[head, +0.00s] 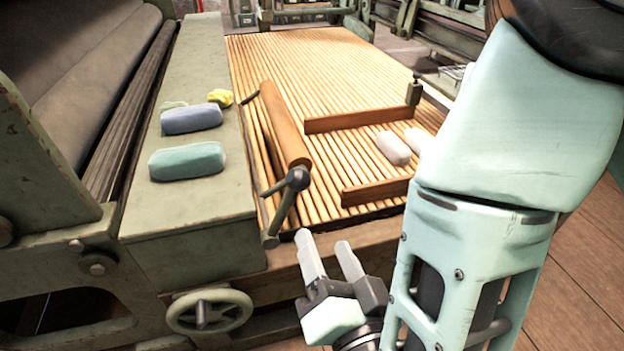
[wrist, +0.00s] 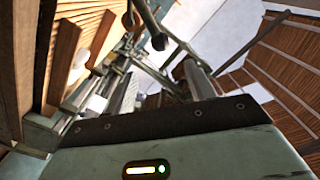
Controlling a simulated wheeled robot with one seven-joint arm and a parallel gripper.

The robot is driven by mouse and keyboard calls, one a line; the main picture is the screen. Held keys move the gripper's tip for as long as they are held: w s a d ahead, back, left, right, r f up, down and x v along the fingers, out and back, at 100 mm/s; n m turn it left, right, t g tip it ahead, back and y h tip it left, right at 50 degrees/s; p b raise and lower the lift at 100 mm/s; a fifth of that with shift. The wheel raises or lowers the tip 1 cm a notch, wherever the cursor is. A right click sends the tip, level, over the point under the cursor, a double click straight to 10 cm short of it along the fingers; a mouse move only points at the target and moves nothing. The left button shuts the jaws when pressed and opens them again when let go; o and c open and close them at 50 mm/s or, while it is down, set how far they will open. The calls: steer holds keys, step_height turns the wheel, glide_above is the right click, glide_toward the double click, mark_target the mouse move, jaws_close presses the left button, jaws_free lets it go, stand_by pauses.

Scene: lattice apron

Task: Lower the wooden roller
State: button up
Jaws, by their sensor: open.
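The wooden roller (head: 284,122) is a brown cylinder above the left part of the slatted lattice bed (head: 350,52) in the head view. Its near end meets a dark lever with a round ball knob (head: 298,178), and the lever slopes down to the front frame. My gripper (head: 328,252) is in front of the bed, below and right of the knob, and touches neither. Its two pale fingers are apart with nothing between them.
Two wooden boards (head: 365,119) stand on the lattice, with white rolls (head: 393,147) between them. Blue and teal bundles (head: 187,160) and a yellow cloth (head: 220,97) lie on the green ledge (head: 205,215) at left. A handwheel (head: 208,311) sits below the ledge.

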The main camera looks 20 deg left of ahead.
mark_target(296, 172)
steer(key=x, duration=1.7)
steer(key=shift+a+r, duration=0.1)
steer(key=shift+c, duration=0.3)
